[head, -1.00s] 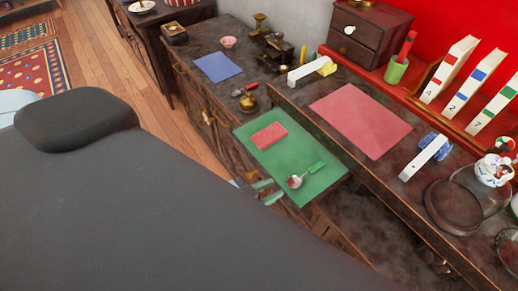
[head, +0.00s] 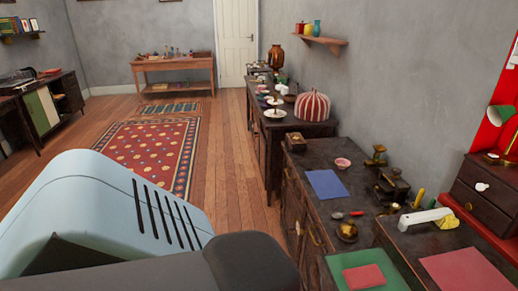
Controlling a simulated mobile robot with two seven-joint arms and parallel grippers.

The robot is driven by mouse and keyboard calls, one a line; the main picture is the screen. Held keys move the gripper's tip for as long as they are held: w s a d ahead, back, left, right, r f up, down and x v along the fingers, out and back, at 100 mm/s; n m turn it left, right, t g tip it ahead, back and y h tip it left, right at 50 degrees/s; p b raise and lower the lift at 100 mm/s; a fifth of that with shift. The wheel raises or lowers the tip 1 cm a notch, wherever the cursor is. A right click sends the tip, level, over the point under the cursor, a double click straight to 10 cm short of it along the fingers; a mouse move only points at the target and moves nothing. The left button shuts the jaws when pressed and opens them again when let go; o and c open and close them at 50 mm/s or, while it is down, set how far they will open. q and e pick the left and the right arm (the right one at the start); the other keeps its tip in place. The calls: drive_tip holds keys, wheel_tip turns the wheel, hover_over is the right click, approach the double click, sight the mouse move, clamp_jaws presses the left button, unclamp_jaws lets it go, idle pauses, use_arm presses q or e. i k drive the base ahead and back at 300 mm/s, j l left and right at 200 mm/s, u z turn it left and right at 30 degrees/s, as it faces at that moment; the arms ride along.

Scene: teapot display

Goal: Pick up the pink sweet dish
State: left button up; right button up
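A small pink dish (head: 343,163) stands on the dark cabinet top (head: 312,158), just behind a blue mat (head: 326,184). It looks like a shallow round bowl, and nothing touches it. Neither of my grippers shows in the head view. Parts of my own body fill the lower left and bottom middle.
Brass items (head: 391,185) stand right of the dish, and a small wooden box (head: 295,142) stands left of it. A striped dome (head: 312,105) stands on the farther cabinet. The wooden floor (head: 228,165) beside the cabinets is open.

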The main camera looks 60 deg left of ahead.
sight(342, 163)
drive_tip(key=u, duration=1.3)
